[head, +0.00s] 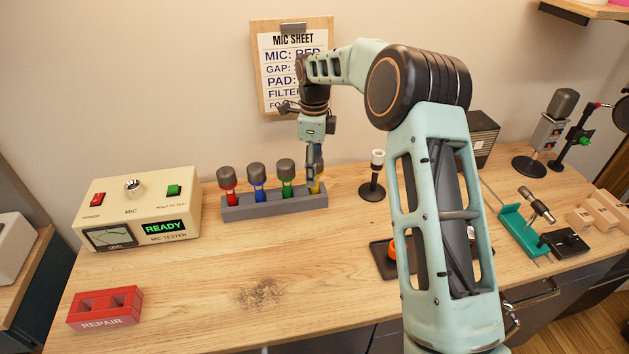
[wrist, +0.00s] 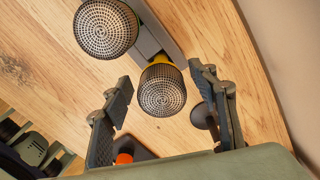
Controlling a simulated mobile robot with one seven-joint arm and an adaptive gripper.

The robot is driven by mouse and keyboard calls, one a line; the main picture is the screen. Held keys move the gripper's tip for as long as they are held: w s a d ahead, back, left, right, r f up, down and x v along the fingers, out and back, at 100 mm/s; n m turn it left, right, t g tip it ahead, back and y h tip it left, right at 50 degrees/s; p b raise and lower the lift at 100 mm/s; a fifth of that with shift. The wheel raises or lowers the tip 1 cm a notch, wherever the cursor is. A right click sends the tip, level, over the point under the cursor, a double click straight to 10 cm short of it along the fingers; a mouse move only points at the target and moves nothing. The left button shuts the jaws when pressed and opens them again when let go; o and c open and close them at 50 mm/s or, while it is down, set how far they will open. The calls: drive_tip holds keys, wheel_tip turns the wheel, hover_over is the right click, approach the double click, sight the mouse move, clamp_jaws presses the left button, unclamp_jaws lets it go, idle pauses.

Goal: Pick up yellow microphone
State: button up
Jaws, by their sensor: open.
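The yellow microphone (head: 316,187) stands upright in the right end of the grey rack (head: 262,206), mostly hidden behind my gripper in the head view. In the wrist view its round mesh head (wrist: 163,90) shows from above, with a bit of yellow collar behind it. My gripper (head: 315,165) is directly over it, pointing down. In the wrist view the two fingers of my gripper (wrist: 162,108) are spread apart, one on each side of the mesh head, with visible gaps. The gripper is open and holds nothing.
Red (head: 226,180), blue (head: 257,176) and green (head: 286,174) microphones fill the rack to the left. A small dark stand (head: 372,186) is close on the right. The mic tester (head: 135,209) and red repair block (head: 105,308) are left. The front middle of the table is clear.

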drive_tip(key=shift+f, duration=1.4)
drive_tip(key=shift+w, duration=0.1)
clamp_jaws()
